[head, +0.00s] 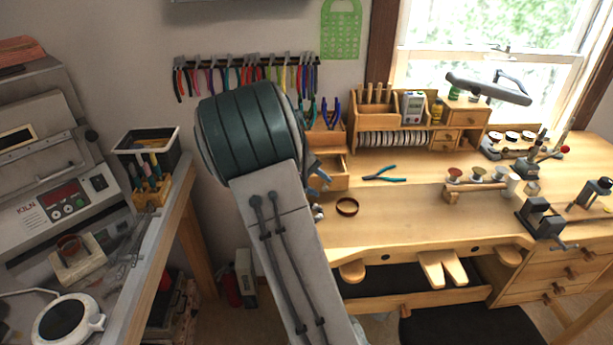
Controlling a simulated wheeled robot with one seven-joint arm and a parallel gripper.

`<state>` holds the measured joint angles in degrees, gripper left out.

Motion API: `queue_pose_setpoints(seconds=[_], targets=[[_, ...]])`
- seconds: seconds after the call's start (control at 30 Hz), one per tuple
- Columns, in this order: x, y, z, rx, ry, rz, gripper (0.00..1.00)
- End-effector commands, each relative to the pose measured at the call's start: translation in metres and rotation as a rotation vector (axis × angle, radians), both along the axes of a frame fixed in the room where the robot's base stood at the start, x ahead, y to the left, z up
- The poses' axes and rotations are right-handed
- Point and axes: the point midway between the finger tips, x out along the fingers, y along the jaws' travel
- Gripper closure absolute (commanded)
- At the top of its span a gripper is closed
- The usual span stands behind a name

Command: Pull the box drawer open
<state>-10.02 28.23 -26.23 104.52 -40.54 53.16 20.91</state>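A small wooden box (330,141) stands at the left end of the workbench, with pliers in its top. Its drawer (341,181) appears to stick out at the front, with part of its inside showing. How far it is out is hard to judge, since my arm covers its left side. My gripper (317,182) is mostly hidden behind my arm's large dark green and grey link. Only small blue-grey parts of it show, beside the drawer's left side. I cannot see whether its fingers touch the drawer or hold anything.
A brown ring (347,206) and blue pliers (383,174) lie on the workbench (400,225) near the drawer. A wooden organizer (378,118) stands at the back. A vise (545,220) is at the right. The left table holds a kiln (60,195).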

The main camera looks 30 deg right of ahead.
Motion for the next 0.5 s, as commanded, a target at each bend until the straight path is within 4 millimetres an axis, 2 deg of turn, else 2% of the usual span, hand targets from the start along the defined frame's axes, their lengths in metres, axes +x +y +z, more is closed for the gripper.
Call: queue_pose_setpoints(seconds=[0.17,0.5], targets=[[0.004,0.021,0.021,0.001,-0.006,0.006,0.64],[0.011,0.073,0.075,0.001,-0.004,0.005,0.64]])
